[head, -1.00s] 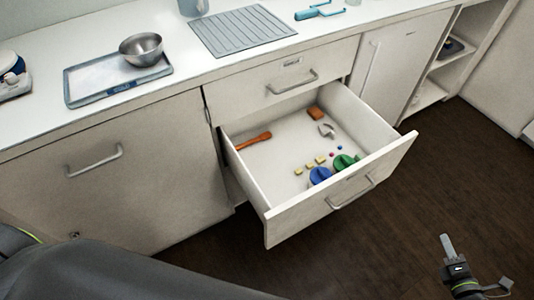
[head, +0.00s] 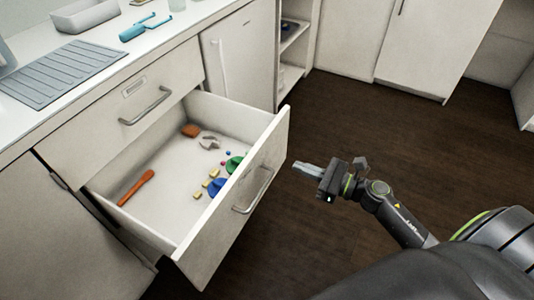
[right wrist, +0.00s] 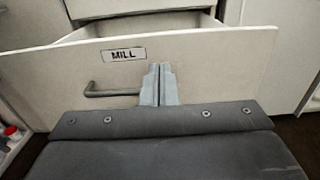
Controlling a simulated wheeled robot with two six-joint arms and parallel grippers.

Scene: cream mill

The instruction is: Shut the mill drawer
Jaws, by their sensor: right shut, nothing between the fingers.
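The mill drawer (head: 236,219) is pulled well out from the cream cabinet in the head view. Its front, with a "MILL" label (right wrist: 124,54) and a grey bar handle (right wrist: 112,91), fills much of the right wrist view. My right gripper (head: 303,167) is shut and empty, to the right of the drawer front in the head view, with a gap between. In the right wrist view its fingertips (right wrist: 160,70) point at the front, just right of the label and over the handle's right end. My left gripper is not in view.
Inside the drawer lie an orange-handled tool (head: 136,187), a brown block (head: 190,130), blue and green round items and several small yellow blocks. A closed drawer (head: 120,112) is above. Dark floor (head: 370,120) is open to the right.

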